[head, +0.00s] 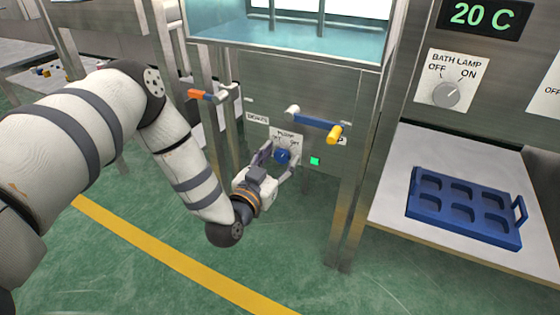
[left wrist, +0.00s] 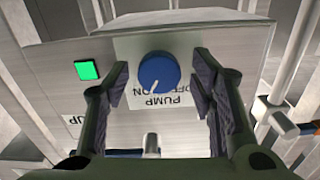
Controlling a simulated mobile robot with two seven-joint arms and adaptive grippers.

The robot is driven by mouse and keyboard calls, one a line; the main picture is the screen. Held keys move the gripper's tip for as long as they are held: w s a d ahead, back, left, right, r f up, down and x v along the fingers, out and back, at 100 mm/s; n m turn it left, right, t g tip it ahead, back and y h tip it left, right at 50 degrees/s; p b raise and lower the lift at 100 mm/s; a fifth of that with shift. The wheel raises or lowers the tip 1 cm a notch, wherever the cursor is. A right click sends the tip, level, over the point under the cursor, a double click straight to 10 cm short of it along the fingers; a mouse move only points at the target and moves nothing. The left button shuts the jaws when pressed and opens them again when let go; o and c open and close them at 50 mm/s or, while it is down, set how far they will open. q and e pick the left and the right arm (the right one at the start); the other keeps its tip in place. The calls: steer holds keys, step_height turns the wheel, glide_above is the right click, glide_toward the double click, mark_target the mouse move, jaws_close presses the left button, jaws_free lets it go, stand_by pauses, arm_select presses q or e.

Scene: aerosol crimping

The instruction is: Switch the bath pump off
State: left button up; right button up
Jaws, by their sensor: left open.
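The blue pump knob (head: 282,156) sits on the steel front panel under the water bath, below a white PUMP label (head: 286,136) with OFF and ON marks. In the left wrist view the knob (left wrist: 159,73) shows close up, with a white pointer line on its face; the label (left wrist: 168,98) appears upside down. A green light (head: 314,161) is lit beside the knob and also shows in the left wrist view (left wrist: 87,70). My left gripper (head: 279,160) is open, its fingers on either side of the knob with visible gaps. My right gripper is not in view.
A blue lever with a yellow end (head: 318,124) sticks out above the knob. An orange-ended valve handle (head: 207,95) is to the left. The BATH LAMP switch (head: 446,94) and a blue tray (head: 464,208) on a bench are at right.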

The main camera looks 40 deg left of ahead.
arm_select(q)
steer(key=c, duration=1.2)
steer(key=shift+o, duration=0.3)
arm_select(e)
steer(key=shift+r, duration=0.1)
arm_select(q)
steer(key=n+p, duration=0.1)
steer(key=n, duration=0.2)
steer(key=shift+r, duration=0.1)
steer(key=n+p, duration=0.1)
steer(key=n, duration=0.1)
steer(key=shift+n, duration=0.4)
steer(key=n+p, duration=0.1)
steer(key=n, duration=0.4)
steer(key=shift+n, duration=0.4)
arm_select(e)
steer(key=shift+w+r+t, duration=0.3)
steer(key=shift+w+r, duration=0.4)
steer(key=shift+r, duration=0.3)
arm_select(q)
steer(key=shift+f+n, duration=0.2)
steer(key=shift+n, duration=0.1)
steer(key=o, duration=1.1)
